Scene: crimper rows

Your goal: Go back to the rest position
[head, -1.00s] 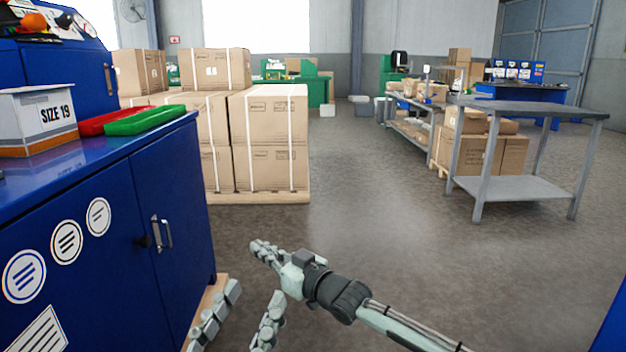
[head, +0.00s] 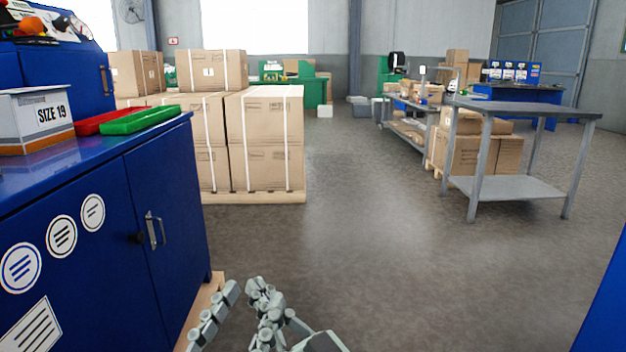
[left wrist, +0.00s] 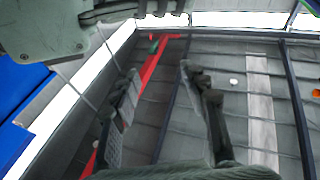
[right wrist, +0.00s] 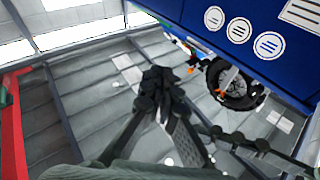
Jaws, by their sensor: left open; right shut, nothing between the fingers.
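My left gripper (head: 240,316) is at the bottom of the head view, low beside the blue cabinet's right edge. Its two fingers stand apart, and the left wrist view shows them open with nothing between them (left wrist: 160,78). My right gripper (head: 262,290) is also at the bottom of the head view, where it overlaps the left gripper's right finger. In the right wrist view its fingertips (right wrist: 160,84) meet and hold nothing. Most of both arms is out of the head view. I cannot tell whether the two grippers touch.
The blue cabinet (head: 165,180) stands close on the left, with a SIZE 19 box (head: 40,115), a red tray (head: 98,121) and a green tray (head: 140,119) on top. Stacked cartons (head: 265,145) are behind it. A grey table (head: 520,106) stands right. The middle floor (head: 400,260) is clear.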

